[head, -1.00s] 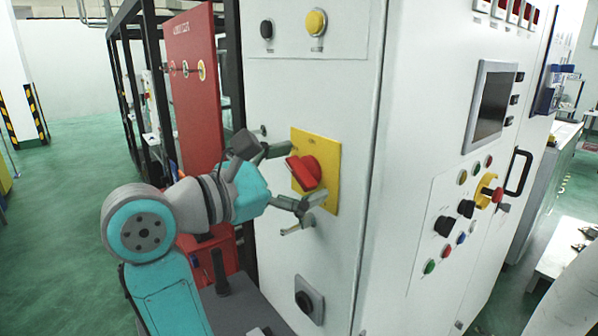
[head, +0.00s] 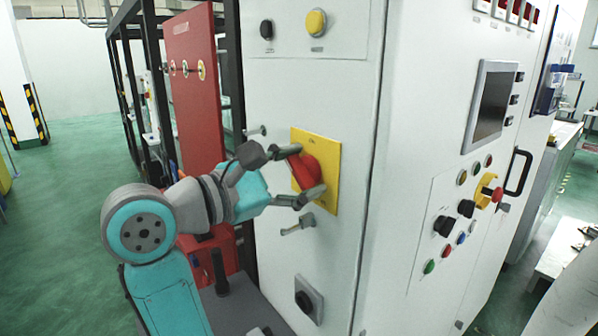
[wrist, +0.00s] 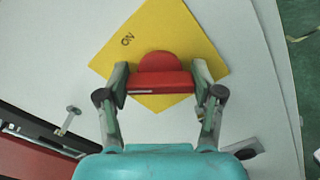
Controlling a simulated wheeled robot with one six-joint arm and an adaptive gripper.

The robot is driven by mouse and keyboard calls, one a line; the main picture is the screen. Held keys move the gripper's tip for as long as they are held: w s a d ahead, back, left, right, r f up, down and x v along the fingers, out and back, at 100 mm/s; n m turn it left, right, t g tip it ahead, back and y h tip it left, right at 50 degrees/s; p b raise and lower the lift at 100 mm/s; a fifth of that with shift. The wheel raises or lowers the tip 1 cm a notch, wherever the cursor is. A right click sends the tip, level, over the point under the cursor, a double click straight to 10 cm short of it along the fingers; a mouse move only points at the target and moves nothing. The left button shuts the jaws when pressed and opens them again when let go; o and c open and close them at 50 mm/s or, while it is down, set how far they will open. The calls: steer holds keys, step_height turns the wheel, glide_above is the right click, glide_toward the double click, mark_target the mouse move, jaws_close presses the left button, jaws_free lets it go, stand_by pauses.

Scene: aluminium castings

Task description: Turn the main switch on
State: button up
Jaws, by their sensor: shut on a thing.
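The main switch is a red rotary knob (head: 305,172) on a square yellow plate (head: 329,150) on the side of the white cabinet. My gripper (head: 304,171) is shut on the knob, with one finger at its upper left and the other at its lower right. In the wrist view the knob's red grip bar (wrist: 160,83) lies level between my two fingertips (wrist: 161,88). A pale mark shows near the bar's left end. The yellow plate (wrist: 188,42) appears turned like a diamond there, with "ON" printed near its upper left edge.
The white cabinet (head: 270,95) has a silver latch (head: 297,225) below the plate and a black knob (head: 308,299) lower down. A yellow button (head: 316,22) sits above. A red panel (head: 193,85) and black frame stand at left.

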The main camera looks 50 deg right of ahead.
steer(key=m, duration=0.5)
steer(key=shift+f, duration=0.1)
steer(key=shift+s+f+m, duration=0.1)
steer(key=shift+m, duration=2.4)
steer(key=o, duration=1.2)
steer(key=shift+c, duration=0.2)
steer(key=v, duration=1.2)
